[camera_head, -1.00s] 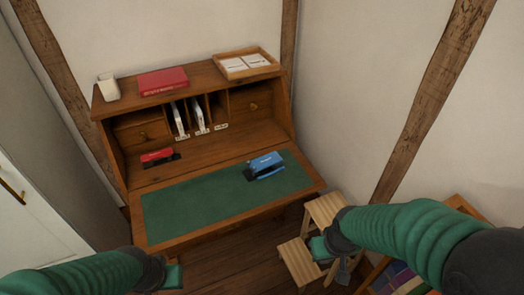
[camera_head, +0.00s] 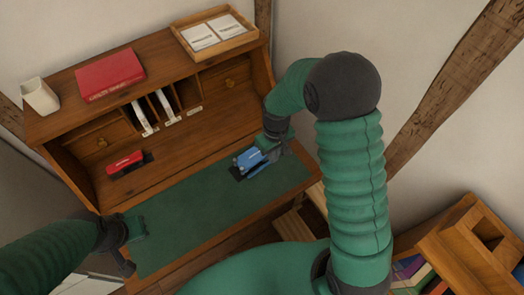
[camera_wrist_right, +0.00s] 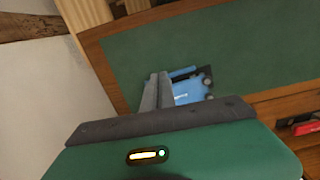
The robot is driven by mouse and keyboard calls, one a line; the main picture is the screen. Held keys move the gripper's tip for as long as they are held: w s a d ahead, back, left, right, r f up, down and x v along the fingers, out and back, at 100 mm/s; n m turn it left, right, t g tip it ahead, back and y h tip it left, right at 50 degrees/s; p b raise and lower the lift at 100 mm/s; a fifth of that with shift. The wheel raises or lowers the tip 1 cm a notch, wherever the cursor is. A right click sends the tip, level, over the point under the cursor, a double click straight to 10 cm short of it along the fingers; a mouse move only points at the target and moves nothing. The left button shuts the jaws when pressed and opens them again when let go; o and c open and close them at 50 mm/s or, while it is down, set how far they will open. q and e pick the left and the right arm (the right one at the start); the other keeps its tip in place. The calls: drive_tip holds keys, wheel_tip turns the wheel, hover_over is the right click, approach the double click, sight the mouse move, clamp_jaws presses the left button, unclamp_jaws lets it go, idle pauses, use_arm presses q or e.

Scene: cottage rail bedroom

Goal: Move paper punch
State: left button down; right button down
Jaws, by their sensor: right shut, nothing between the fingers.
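The blue paper punch (camera_head: 250,161) sits at the right end of the desk's green mat, on a dark base. My right gripper (camera_head: 275,148) is just to its right and partly covers its right end. In the right wrist view the fingers (camera_wrist_right: 156,92) are together, with the punch (camera_wrist_right: 192,89) just beyond and to their right. Nothing shows between the fingers; whether they touch the punch I cannot tell. My left gripper (camera_head: 136,232) is over the mat's front left edge, and its finger gap is not clear.
The wooden desk (camera_head: 222,115) has a red stapler-like item (camera_head: 125,163) at the left, and a red book (camera_head: 110,75), white cup (camera_head: 39,96) and paper tray (camera_head: 250,37) on top. A wooden stool (camera_head: 293,226) and a bookcase (camera_head: 458,255) stand to the right.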

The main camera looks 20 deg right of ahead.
drive_tip(key=f, duration=0.8)
drive_tip(key=shift+w+a, duration=0.15)
drive_tip(key=shift+a, duration=0.05)
drive_tip(key=shift+w+d+f, duration=0.15)
drive_tip(key=shift+w+f, duration=0.1)
drive_tip(key=shift+f, duration=0.4)
drive_tip(key=shift+w+r+p, duration=0.2)
drive_tip(key=shift+w+p, duration=0.1)
drive_tip(key=shift+w, duration=1.2)
drive_tip(key=shift+w+a, duration=0.3)
